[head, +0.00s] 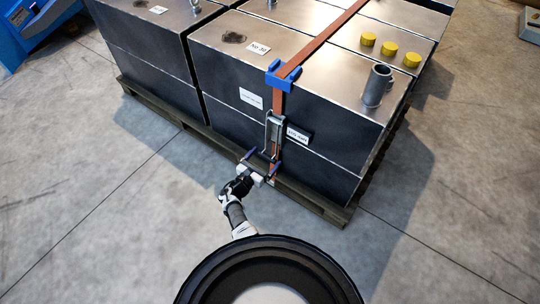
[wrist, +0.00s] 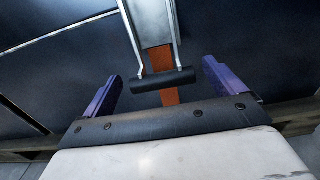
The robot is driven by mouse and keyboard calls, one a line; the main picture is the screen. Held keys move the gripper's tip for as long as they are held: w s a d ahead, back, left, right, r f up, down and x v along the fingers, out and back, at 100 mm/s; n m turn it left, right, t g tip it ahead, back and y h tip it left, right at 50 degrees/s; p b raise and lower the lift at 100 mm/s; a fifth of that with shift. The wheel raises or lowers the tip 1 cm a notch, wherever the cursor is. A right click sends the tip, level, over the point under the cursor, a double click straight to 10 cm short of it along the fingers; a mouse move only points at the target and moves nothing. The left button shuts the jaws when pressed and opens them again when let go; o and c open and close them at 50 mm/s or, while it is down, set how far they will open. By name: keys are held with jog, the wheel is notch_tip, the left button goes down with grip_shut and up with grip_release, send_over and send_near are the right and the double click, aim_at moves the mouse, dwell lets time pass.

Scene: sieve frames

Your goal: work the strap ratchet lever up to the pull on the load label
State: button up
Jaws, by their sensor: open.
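An orange-brown strap (head: 318,42) runs over the metal tanks and down the front face of the nearest tank (head: 230,118). The strap ratchet (head: 275,127) hangs on that front face, and its lever with a dark cross grip (wrist: 164,81) points down. White labels sit on the face, one left of the strap (head: 251,98) and one right of the ratchet (head: 298,135); their print is too small to read. My gripper (head: 261,166) is open just below the lever. In the wrist view the dark grip lies between the two purple fingers (wrist: 160,88), touching neither visibly.
The tanks stand on a wooden pallet (head: 318,204) whose edge lies close below my gripper. A blue corner protector (head: 284,77) holds the strap at the top edge. Yellow caps (head: 389,48) and a pipe stub (head: 377,86) stand on top. The concrete floor in front is clear.

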jog(key=shift+b+x, duration=0.55)
jog(key=shift+x, duration=1.4)
jog(key=c, duration=1.4)
jog(key=shift+s+a+r+p, duration=0.1)
jog(key=shift+s+p, duration=0.05)
jog(key=shift+p, duration=0.2)
